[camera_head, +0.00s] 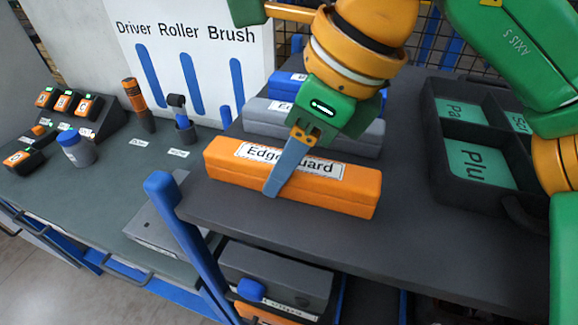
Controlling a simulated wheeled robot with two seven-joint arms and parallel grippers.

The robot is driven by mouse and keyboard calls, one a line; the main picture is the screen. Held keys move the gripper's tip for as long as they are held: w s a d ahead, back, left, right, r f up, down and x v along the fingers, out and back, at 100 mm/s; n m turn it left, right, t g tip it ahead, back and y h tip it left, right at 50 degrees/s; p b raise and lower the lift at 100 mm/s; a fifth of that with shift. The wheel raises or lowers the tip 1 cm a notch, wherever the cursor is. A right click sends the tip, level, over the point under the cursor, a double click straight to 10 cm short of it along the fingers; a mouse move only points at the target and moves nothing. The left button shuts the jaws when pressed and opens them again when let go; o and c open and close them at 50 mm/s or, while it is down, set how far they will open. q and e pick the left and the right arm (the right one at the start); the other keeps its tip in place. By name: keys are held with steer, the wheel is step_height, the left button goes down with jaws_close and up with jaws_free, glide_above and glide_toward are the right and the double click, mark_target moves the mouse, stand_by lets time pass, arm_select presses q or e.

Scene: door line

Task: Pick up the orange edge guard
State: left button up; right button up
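The orange edge guard (225,165) is a long orange block with a white label, lying on the dark grey shelf top. My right gripper (275,188) is over it, pointing down. One blue-grey finger crosses the label and reaches down to the block's near front side. The other finger is hidden, so I cannot tell whether the gripper is open or shut, or whether it touches the block. My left gripper is not in view.
Grey and blue labelled blocks (255,112) lie behind the edge guard. A black divided tray (448,190) stands at the right. A blue post (185,235) rises at the shelf's left corner. A bench (105,180) with batteries and drivers is at the left.

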jaws_close()
steer(key=shift+w, duration=0.1)
